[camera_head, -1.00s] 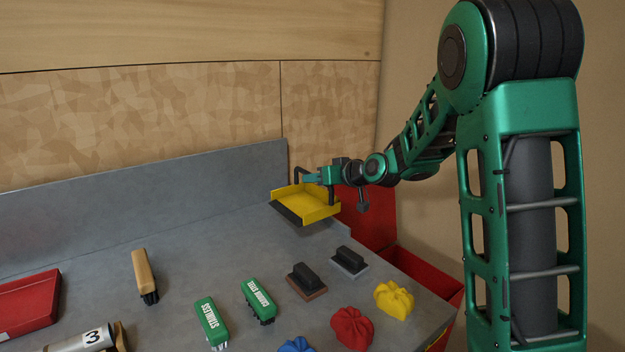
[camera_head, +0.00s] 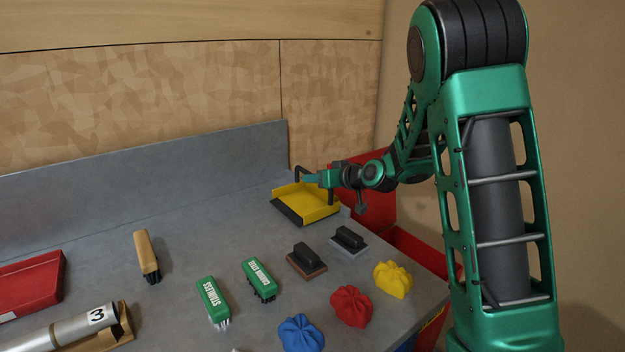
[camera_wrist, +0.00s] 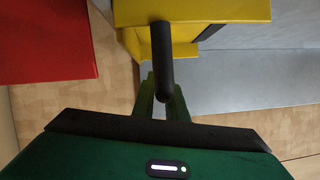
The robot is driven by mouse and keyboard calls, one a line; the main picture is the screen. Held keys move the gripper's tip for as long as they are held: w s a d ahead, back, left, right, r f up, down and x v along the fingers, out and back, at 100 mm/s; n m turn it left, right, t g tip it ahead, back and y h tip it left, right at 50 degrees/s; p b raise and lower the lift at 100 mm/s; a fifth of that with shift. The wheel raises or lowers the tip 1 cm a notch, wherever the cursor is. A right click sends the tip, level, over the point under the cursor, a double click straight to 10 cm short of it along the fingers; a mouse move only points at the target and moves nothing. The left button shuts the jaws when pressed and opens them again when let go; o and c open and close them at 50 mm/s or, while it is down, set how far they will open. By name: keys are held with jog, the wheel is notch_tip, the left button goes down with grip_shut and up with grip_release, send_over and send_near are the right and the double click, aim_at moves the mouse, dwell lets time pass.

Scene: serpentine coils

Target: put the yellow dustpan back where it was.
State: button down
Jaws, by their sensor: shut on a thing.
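The yellow dustpan (camera_head: 307,203) is at the back right of the grey bench, level, with its dark front lip toward the lower left. I cannot tell whether it touches the bench top. My gripper (camera_head: 311,178) is shut on the dustpan's handle at its rear side. In the wrist view the yellow dustpan (camera_wrist: 185,12) is at the top, and its black handle (camera_wrist: 161,55) runs down to between my gripper's fingers (camera_wrist: 162,100). The fingertips are partly hidden by the handle.
Two dark-handled blocks (camera_head: 306,260) (camera_head: 348,241), green brushes (camera_head: 258,279), and red (camera_head: 351,305), yellow (camera_head: 392,279) and blue (camera_head: 301,333) cloths lie in front. A red bin (camera_head: 417,250) is beside the right edge. The grey backsplash (camera_head: 150,185) stands behind. The bench left of the dustpan is clear.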

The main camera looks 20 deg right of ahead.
jog(key=shift+f, duration=0.4)
dwell(0.3)
jog(key=c, duration=1.7)
grip_release()
